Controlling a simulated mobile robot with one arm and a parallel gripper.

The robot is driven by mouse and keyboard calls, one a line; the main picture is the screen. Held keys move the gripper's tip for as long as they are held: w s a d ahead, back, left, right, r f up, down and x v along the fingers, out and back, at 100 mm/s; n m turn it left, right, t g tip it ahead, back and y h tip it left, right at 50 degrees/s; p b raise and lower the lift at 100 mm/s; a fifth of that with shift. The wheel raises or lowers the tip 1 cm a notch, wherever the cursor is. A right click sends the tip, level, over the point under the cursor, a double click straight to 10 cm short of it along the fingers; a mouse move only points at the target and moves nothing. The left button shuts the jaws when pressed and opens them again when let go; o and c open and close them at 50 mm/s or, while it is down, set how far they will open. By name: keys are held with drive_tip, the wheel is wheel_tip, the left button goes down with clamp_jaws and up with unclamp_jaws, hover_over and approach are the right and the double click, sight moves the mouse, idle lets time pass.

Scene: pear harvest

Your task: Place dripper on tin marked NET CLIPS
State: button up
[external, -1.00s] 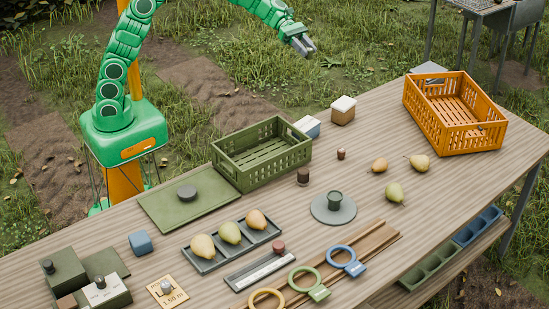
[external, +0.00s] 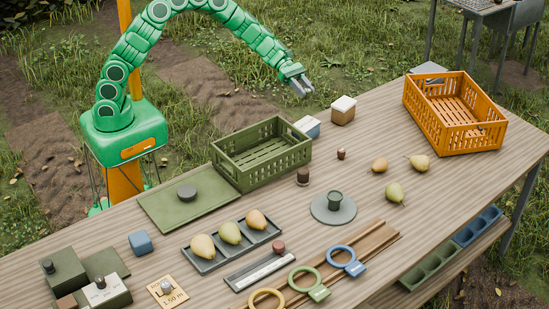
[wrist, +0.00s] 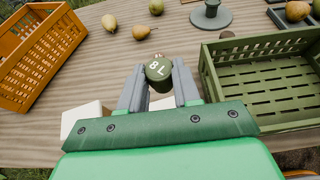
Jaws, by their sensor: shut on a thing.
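My gripper (wrist: 158,82) is shut on a dark green round dripper (wrist: 157,70) marked "8 L", held between the grey fingertips. In the external view my gripper (external: 301,87) hangs in the air near the table's back edge; the dripper cannot be made out there. Two small tins with white tops stand below: a brown one (external: 343,113) and a blue one (external: 308,128) beside the green crate. Their white tops show in the wrist view, one at lower left (wrist: 86,116) and one mostly hidden behind my fingers. I cannot read NET CLIPS on either.
A green slatted crate (external: 240,167) stands close to the blue tin, an orange crate (external: 470,138) at the far right. Loose pears (external: 395,192), a brown cylinder (external: 303,177) and a grey disc (external: 323,214) with a green cup lie further forward.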

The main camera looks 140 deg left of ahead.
sight(304, 120)
drive_tip(key=shift+f, duration=5.3)
drive_tip(key=o, duration=0.5)
drive_tip(key=shift+f, duration=0.15)
drive_tip(key=o, duration=0.5)
drive_tip(key=v, duration=1.2)
